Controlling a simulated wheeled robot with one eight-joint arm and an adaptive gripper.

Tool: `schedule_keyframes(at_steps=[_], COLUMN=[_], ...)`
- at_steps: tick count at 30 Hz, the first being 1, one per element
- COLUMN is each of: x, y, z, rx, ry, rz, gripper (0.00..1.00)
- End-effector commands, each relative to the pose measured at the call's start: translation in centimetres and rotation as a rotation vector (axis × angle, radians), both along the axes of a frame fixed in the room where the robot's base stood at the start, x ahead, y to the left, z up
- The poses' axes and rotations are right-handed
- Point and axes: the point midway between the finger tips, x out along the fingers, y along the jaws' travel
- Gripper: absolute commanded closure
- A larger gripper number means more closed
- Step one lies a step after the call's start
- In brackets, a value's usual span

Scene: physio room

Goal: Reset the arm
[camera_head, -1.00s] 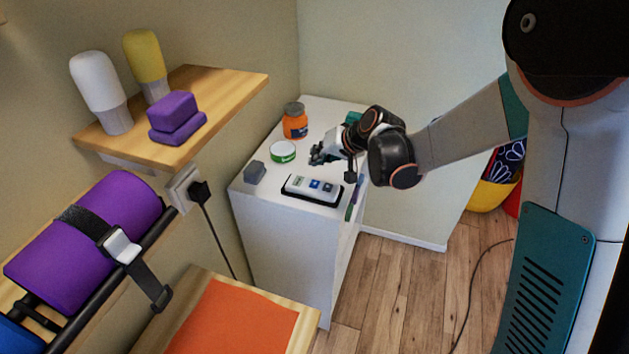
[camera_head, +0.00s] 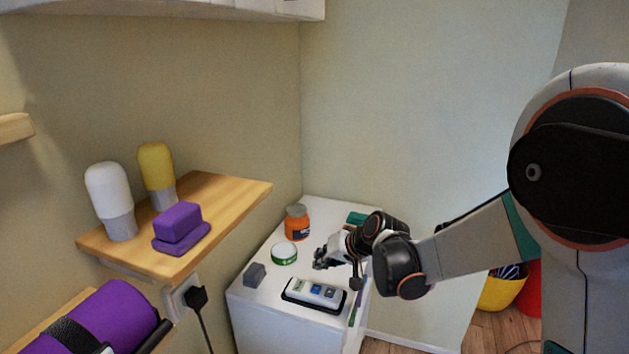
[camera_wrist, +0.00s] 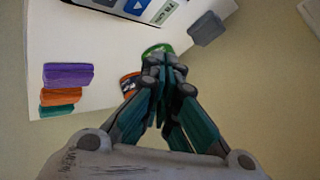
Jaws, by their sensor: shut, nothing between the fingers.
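My gripper (camera_head: 322,261) is over the white cabinet top, reaching in from the right. Its fingertips also show in the wrist view (camera_wrist: 168,68), close together with nothing between them. My gripper is behind the white device with blue buttons (camera_head: 314,292) and right of the green-and-white tin (camera_head: 284,254). The arm reaches back to the right side of the head view. An orange jar (camera_head: 298,224) with a grey lid stands behind the tin. In the wrist view the fingers partly cover the jar and tin.
A grey block (camera_head: 254,274) sits at the left of the white cabinet top (camera_head: 262,302). A wooden shelf (camera_head: 222,192) at left bears a white bottle (camera_head: 108,190), a yellow-topped bottle (camera_head: 156,168) and purple blocks (camera_head: 180,226). A white wall cabinet (camera_head: 250,8) hangs above.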

Motion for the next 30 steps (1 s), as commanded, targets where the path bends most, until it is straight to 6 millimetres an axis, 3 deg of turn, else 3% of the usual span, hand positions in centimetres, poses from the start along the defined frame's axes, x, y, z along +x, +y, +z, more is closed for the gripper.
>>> schedule_keyframes(at_steps=[9, 15, 22, 30], x=[-6.3, -11.2, -17.2, -24.4], y=[-4.6, -7.7, -11.0, -14.7], z=[5.9, 8.7, 10.5, 11.0], rx=[-0.117, -0.199, -0.293, -0.403], ry=[-0.011, -0.019, -0.025, -0.033], rz=[-0.043, -0.070, -0.103, -0.141], gripper=[1.00, 1.00, 1.00, 1.00])
